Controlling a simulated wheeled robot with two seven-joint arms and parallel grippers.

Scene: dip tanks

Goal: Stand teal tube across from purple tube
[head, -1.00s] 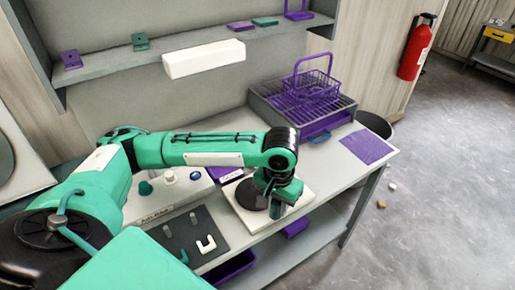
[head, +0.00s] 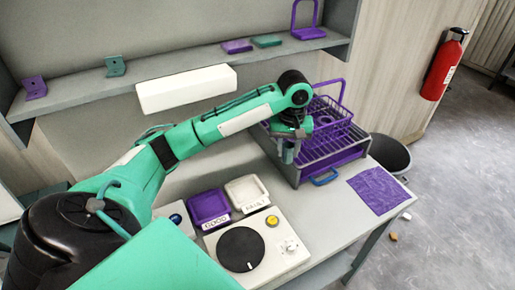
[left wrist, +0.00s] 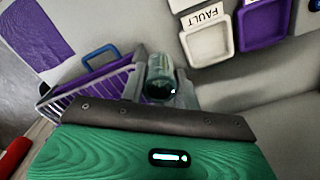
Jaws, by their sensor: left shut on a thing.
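My left gripper (head: 290,140) is shut on the teal tube (head: 288,153) and holds it at the front left of the grey rack (head: 281,163). In the left wrist view the tube (left wrist: 159,78) points away from the camera between the fingers, its dark round end showing. A purple wire basket (head: 335,132) with a tall handle sits on the rack, partly behind my gripper. I cannot make out a purple tube for certain; a purple round shape shows inside the basket. My right gripper is not in view.
A white unit with a black disc (head: 240,250) stands in front, beside the purple GOOD tray (head: 208,206) and white FAULT tray (head: 246,190). A purple mat (head: 379,190) lies right of the rack. A shelf (head: 90,95) and white box (head: 186,90) are behind.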

